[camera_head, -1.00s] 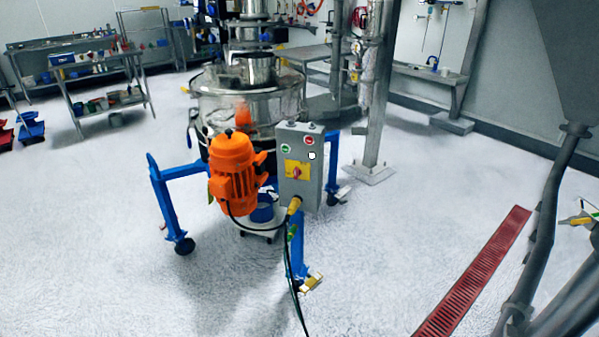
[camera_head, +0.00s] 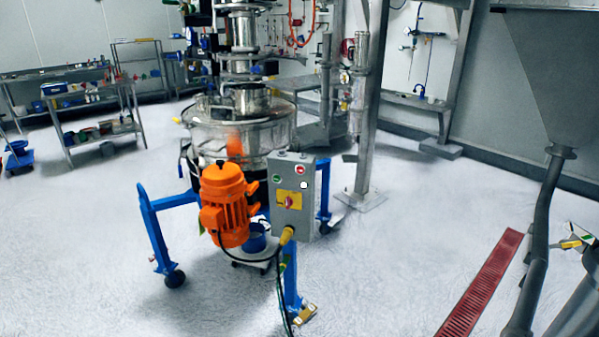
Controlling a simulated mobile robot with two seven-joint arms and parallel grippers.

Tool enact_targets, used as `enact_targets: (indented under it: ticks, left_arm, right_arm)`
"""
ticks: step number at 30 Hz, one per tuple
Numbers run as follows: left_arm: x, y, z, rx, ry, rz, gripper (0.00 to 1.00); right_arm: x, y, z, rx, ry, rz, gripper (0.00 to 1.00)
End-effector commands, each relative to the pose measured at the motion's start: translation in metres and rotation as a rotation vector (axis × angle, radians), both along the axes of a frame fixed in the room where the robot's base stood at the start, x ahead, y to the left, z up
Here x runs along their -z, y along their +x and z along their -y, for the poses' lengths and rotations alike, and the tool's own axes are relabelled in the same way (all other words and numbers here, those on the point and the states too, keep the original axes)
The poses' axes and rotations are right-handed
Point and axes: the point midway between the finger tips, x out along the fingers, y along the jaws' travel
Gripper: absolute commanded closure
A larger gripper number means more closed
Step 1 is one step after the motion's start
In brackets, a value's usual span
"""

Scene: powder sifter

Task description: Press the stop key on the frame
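A grey control box (camera_head: 294,212) stands upright on the blue wheeled frame (camera_head: 158,235) of the powder sifter. On its face are a red key (camera_head: 300,170), a green key (camera_head: 277,179), a small white key or spot (camera_head: 304,185), and a red rotary knob on a yellow plate (camera_head: 289,200). Any lettering is too small to read. An orange motor (camera_head: 226,203) sits just left of the box, and the steel sifter drum (camera_head: 240,138) is behind it. Neither of my grippers shows in the view.
A black cable (camera_head: 279,285) hangs from the box to the floor. A steel post (camera_head: 369,110) stands behind it on the right. A red floor grate (camera_head: 482,285) and a grey hopper with pipe (camera_head: 545,215) are further right. White floor is open in front and left.

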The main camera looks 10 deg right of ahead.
Motion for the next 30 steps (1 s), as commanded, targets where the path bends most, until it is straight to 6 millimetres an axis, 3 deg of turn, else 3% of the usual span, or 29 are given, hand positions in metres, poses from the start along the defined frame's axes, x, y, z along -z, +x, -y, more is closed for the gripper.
enact_targets:
  ticks: [1,8,30]
  left_arm:
    - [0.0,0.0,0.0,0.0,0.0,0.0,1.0]
    - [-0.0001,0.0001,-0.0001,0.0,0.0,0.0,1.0]
    - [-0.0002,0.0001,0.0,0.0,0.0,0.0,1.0]
  right_arm:
    - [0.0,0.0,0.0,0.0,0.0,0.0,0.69]
    - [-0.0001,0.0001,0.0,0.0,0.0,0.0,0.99]
    - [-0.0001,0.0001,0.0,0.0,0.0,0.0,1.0]
